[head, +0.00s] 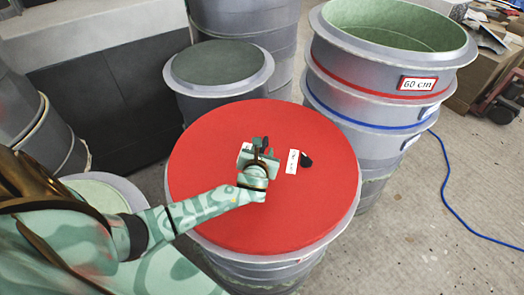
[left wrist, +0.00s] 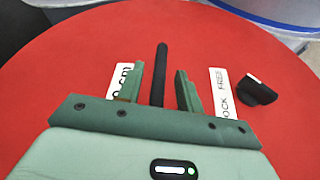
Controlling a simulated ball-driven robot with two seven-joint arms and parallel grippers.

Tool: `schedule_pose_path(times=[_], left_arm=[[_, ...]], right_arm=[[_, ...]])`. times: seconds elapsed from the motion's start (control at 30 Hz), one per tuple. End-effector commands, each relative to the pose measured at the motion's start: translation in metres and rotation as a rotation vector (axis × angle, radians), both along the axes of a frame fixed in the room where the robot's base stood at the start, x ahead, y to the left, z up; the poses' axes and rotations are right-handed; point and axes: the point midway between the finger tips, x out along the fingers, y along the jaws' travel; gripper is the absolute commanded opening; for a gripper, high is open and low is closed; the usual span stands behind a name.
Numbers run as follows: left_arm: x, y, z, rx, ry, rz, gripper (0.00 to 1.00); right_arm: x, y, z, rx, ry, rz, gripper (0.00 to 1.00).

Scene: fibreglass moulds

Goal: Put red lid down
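The red lid (head: 220,215) is a large, flat disc lying on top of a grey cylindrical mould (head: 270,272), whose grey rim shows along the lid's right and front edges. My left gripper (head: 259,152) is over the middle of the lid. In the left wrist view its fingers (left wrist: 160,88) are apart, with a black bar handle (left wrist: 161,60) between them and gaps on both sides. The lid also bears a black knob (left wrist: 257,90) and white labels, one reading "LOCK FREE" (left wrist: 220,92), the other partly hidden by a finger. My right gripper is not in view.
A grey-lidded mould (head: 217,64) stands behind the red lid. A tall mould stack labelled "60 cm" (head: 418,83) stands at the back right. A pale-topped mould (head: 110,190) is at left, partly behind my arm. A blue cable (head: 447,190) lies on the open floor at right.

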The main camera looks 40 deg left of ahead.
Motion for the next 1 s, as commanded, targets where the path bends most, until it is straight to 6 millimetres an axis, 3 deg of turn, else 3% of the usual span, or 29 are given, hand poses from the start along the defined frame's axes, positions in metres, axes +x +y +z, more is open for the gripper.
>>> schedule_pose_path(times=[0.17, 0.63, 1.0], left_arm=[[-0.006, -0.003, 0.006, 0.0, 0.0, -0.001, 0.36], [-0.087, -0.044, 0.044, -0.001, 0.0, 0.0, 0.36], [-0.099, -0.05, 0.047, 0.001, -0.001, 0.001, 0.36]], right_arm=[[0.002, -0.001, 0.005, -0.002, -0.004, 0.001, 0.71], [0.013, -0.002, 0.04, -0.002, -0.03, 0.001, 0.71], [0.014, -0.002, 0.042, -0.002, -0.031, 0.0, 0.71]])
